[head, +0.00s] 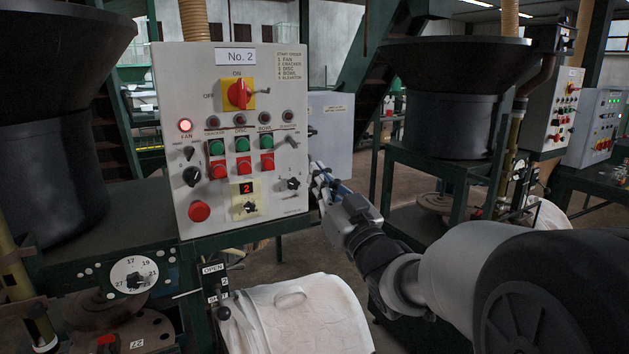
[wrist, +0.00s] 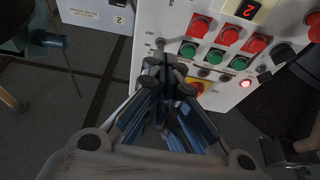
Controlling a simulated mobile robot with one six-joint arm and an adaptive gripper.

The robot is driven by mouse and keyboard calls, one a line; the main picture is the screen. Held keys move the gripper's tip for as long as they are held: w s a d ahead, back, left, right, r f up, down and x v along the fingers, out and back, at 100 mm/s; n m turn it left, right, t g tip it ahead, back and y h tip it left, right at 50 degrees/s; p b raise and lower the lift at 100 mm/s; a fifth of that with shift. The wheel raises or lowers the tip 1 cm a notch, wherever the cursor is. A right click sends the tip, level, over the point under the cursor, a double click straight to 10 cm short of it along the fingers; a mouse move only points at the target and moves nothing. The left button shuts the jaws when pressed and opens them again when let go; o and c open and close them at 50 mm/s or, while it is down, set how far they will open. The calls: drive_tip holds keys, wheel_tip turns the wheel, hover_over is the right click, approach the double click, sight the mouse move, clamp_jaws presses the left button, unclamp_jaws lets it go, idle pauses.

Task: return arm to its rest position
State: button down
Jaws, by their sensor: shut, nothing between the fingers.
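My gripper (head: 320,179) is at the right edge of the control panel marked No. 2 (head: 222,130) in the head view, with my arm reaching in from the lower right. In the wrist view my gripper (wrist: 167,72) is shut and empty, its fingertips together. The panel (wrist: 225,75) shows upside down there, behind the fingertips. Whether the fingertips touch the panel I cannot tell. The panel's red FAN lamp (head: 185,126) is lit, and its display (head: 246,188) reads 2.
A dark hopper (head: 440,95) stands behind my arm. A grey box (head: 330,132) is behind the panel's right edge. Floor shows between the panel and the right-hand frame.

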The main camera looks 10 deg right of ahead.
drive_tip(key=s+d+f+m+g+h, duration=0.2)
drive_tip(key=s+f+g+h, duration=0.2)
drive_tip(key=s+f, duration=0.25)
drive_tip(key=s+d+f+m+g+h, duration=0.25)
drive_tip(key=s+f+g+h, duration=0.2)
drive_tip(key=s, duration=0.35)
drive_tip(key=s+a+f+g+y, duration=0.1)
drive_tip(key=s+f+g, duration=0.3)
drive_tip(key=s, duration=0.7)
drive_tip(key=s+a+f+g, duration=0.2)
drive_tip(key=s+f+g, duration=0.2)
drive_tip(key=s+f, duration=0.3)
drive_tip(key=s+n, duration=0.1)
drive_tip(key=s, duration=0.3)
drive_tip(key=shift+f+y, duration=0.3)
drive_tip(key=shift+y, duration=0.05)
drive_tip(key=c, duration=2.3)
unclamp_jaws()
